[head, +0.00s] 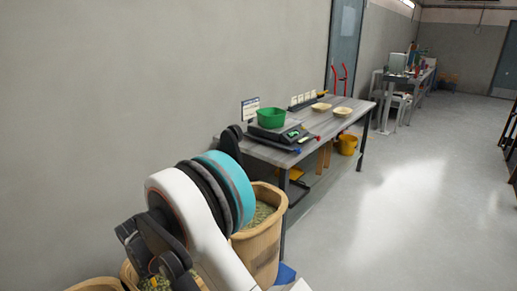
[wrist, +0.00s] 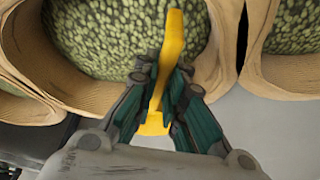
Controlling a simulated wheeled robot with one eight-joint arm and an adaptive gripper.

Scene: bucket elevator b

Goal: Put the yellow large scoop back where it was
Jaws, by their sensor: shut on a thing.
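My gripper (wrist: 160,100) is shut on a yellow scoop (wrist: 171,52), seen in the wrist view. The scoop's narrow yellow part runs up from between the fingers, and a wider yellow part shows below them. The scoop is over the front rim of a tan sack (wrist: 75,84) filled with green pellets (wrist: 110,30). I cannot tell whether the scoop touches the sack. In the head view, my arm fills the lower left and my gripper is hidden.
More tan sacks stand on both sides (wrist: 262,75). In the head view, one sack (head: 258,245) stands beside a grey table (head: 345,104). A yellow bucket (head: 347,144) is beneath. Open floor lies right.

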